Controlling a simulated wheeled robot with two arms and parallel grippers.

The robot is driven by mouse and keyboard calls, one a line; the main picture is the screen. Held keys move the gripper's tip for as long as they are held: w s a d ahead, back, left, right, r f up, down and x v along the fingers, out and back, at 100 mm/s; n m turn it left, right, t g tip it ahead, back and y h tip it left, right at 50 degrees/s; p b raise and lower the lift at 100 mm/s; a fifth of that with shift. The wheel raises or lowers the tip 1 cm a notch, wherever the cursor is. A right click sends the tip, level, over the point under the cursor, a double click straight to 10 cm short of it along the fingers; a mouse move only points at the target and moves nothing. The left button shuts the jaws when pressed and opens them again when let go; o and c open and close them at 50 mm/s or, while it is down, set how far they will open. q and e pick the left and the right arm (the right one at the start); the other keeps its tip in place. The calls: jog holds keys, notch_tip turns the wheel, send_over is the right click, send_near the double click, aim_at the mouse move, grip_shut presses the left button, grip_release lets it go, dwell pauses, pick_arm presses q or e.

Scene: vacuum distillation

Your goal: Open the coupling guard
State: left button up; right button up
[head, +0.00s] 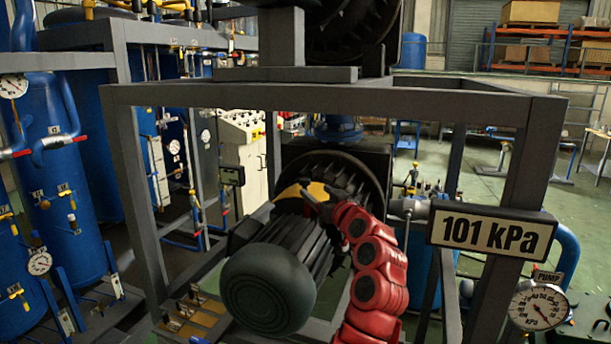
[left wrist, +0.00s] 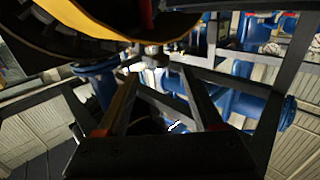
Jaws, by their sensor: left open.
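The coupling guard (head: 296,191), yellow and black, sits between the dark ribbed motor and the large finned pump housing in the head view. In the left wrist view, a curved yellow band (left wrist: 110,24), which looks like the guard, crosses the upper left close to the camera. My left gripper (head: 326,208) is at the end of the red arm, at the right side of the guard; its fingers are partly hidden there. In the left wrist view its two fingers (left wrist: 158,80) are spread with nothing clearly between them. Contact with the guard cannot be told.
The motor (head: 268,289) with its round green end cap lies in front of the guard. A grey frame (head: 340,96) surrounds the pump. A 101 kPa display (head: 492,232) and a pump gauge (head: 538,305) are on the right. Blue tanks (head: 55,170) stand left.

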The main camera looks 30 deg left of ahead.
aim_at(307, 183)
pick_arm(q)
jog(key=p+x, duration=0.2)
jog(key=x, duration=0.5)
jog(key=shift+r, duration=0.15)
jog(key=shift+w+a+p, duration=0.35)
jog(key=shift+a, duration=0.2)
grip_shut()
dwell(0.8)
